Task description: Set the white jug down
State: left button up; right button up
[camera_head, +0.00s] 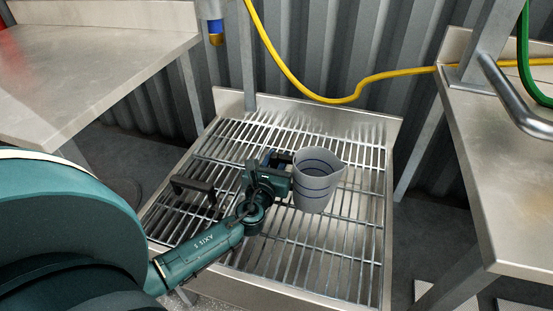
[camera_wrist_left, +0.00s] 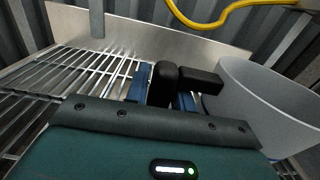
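The white jug (camera_head: 318,182) is a pale grey-white vessel with dark bands, upright over the slatted metal grate (camera_head: 270,255). My left gripper (camera_head: 279,160) is at its left side. In the left wrist view the jug (camera_wrist_left: 265,100) is at the right, with its black handle (camera_wrist_left: 200,82) reaching between the blue fingers of my left gripper (camera_wrist_left: 165,90). The fingers look closed on the handle. I cannot tell if the jug's base touches the grate. My right gripper is not in view.
A black handle-like item (camera_head: 193,188) is on the grate's left part. Steel tables stand at left (camera_head: 80,75) and right (camera_head: 510,170). A raised back edge (camera_head: 350,122) closes the grate. A yellow hose (camera_head: 290,75) hangs behind. The grate's front right is clear.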

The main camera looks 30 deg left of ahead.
pick_arm(q)
jog(key=o, duration=0.3)
jog(key=shift+r, duration=0.1)
